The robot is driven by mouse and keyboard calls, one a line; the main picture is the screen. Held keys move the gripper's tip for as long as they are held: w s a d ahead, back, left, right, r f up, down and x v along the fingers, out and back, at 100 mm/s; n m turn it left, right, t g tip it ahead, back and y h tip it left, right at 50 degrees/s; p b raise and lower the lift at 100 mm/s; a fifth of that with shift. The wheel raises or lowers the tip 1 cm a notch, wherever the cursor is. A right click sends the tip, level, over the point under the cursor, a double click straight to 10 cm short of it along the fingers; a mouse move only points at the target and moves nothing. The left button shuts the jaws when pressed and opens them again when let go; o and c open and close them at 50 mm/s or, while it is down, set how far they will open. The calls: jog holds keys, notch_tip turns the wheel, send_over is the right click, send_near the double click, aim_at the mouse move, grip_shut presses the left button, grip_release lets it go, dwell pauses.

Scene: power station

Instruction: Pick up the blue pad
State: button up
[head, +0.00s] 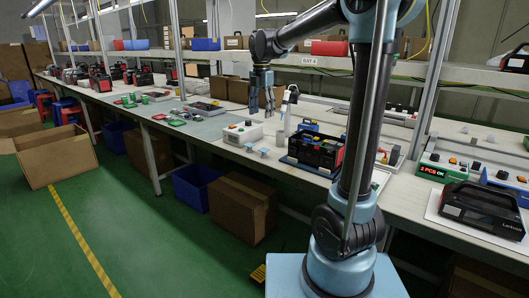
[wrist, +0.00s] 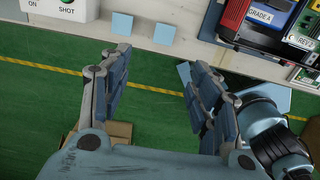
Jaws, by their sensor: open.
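Two small light blue square pads lie near the front edge of the white workbench. In the wrist view, the left pad (wrist: 122,23) and the right pad (wrist: 164,33) are at the top, side by side with a small gap. In the head view they show as small blue pieces, the left one (head: 249,147) and the right one (head: 264,153), beside the white switch box. My gripper (head: 262,108) points down above the bench, raised clear of the pads. Its fingers are apart and empty in the wrist view (wrist: 155,60), with both pads beyond the fingertips. Nothing hides the pads in the wrist view.
The white switch box (head: 242,134) stands left of the pads. A black and red device (head: 315,151) with panels stands close on the right. Green floor lies in front of the bench, with a cardboard box (head: 242,206) and blue bin (head: 195,186) below.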

send_over(264, 149)
jog(key=f, duration=1)
jog(key=shift+s+a, duration=0.25)
jog(key=shift+a, duration=0.05)
jog(key=shift+d+f, duration=0.15)
jog(key=shift+f, duration=1.2)
jog(key=shift+d+f, duration=0.1)
jog(key=shift+f, duration=1.25)
jog(key=shift+f, duration=0.25)
jog(key=shift+c, duration=0.6)
jog(key=c, duration=0.7)
